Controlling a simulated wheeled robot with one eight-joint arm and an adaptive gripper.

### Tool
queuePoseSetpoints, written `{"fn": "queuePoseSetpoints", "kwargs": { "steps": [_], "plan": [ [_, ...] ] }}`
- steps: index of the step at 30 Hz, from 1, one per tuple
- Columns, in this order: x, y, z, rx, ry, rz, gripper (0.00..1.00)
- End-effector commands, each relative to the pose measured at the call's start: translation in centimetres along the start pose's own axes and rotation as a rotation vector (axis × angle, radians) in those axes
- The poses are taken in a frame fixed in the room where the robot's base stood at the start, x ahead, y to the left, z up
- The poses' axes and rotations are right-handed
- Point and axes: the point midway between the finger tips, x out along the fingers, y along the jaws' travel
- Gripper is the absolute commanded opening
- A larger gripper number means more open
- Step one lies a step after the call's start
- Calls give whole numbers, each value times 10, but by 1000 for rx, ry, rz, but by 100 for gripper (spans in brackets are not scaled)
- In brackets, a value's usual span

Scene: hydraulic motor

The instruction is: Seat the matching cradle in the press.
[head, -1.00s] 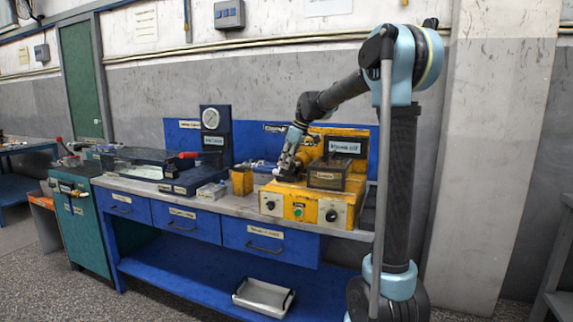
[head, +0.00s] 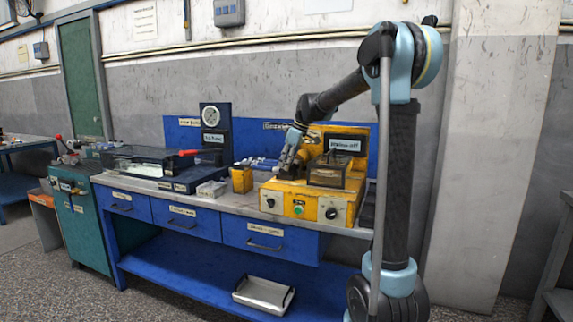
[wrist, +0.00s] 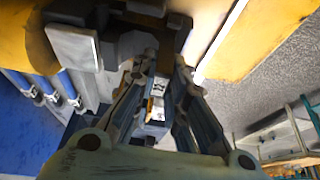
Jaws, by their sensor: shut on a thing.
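The press is the yellow machine (head: 285,200) on the bench, with knobs and a green button on its front. My gripper (head: 289,170) is low over the left part of its top in the head view. In the wrist view my gripper (wrist: 154,65) is shut on a dark grey block (wrist: 128,45), probably the cradle. The block is partly hidden by the fingers, and its marking cannot be read. A small white label with a dark mark shows between the fingers. I cannot tell whether the block touches the press or is seated.
A dark box (head: 327,176) stands on the machine, right of my gripper, below a small sign. A yellow bin (head: 241,181) and a pale tray (head: 212,189) stand to the left. A gauge stand (head: 213,133) is farther left. A metal tray (head: 263,295) lies on the lower shelf.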

Motion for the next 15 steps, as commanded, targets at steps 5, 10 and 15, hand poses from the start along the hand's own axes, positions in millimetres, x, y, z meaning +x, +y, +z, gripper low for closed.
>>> {"fn": "queuePoseSetpoints", "kwargs": {
  "steps": [5,10,15],
  "plan": [
    [2,0,1,0,0,0,0],
    [5,0,2,0,0,0,0],
    [7,0,3,0,0,0,0]
  ]
}}
